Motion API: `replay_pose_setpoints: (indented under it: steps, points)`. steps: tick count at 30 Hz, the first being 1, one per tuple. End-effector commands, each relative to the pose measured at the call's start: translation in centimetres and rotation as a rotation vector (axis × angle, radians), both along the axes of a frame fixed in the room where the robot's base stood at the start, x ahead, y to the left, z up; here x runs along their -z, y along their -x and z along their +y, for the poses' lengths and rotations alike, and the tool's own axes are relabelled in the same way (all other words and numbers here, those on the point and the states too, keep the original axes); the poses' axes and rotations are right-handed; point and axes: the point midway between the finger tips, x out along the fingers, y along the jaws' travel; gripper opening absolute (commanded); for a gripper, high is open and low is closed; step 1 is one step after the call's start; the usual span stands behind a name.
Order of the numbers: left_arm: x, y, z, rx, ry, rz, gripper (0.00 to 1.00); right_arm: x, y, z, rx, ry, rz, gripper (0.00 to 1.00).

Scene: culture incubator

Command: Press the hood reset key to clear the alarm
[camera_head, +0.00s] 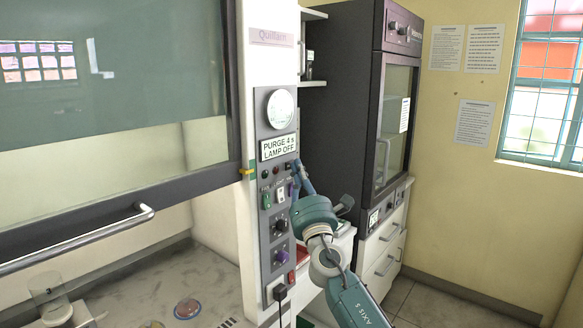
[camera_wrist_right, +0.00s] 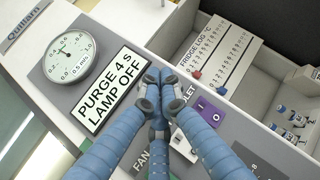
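The hood's control panel (camera_head: 272,228) is on the front post, with a round gauge (camera_head: 280,110) above a display (camera_head: 278,147) reading "PURGE 4 s LAMP OFF". Below the display are small round red and dark buttons or lamps (camera_head: 276,170), then rocker switches (camera_head: 267,199) and knobs. No reset label is readable. My right gripper (camera_head: 296,165) is at the panel's right edge, just below the display. In the wrist view its blue fingers (camera_wrist_right: 162,88) are together, empty, over the display's lower edge, hiding part of the panel; contact cannot be told. My left gripper is not seen.
A dark incubator cabinet (camera_head: 340,100) stands behind my right arm. A plug and cable (camera_head: 280,293) are low on the panel.

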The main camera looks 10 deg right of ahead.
Motion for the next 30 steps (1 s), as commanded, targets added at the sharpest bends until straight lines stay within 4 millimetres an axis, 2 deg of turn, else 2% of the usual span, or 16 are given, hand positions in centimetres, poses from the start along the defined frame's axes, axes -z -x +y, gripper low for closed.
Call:
replay_pose_setpoints:
  steps: [30]
  points:
    - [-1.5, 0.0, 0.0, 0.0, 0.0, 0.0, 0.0, -0.1, 1.8, -1.3, 0.0, 0.0, 0.001, 0.0]
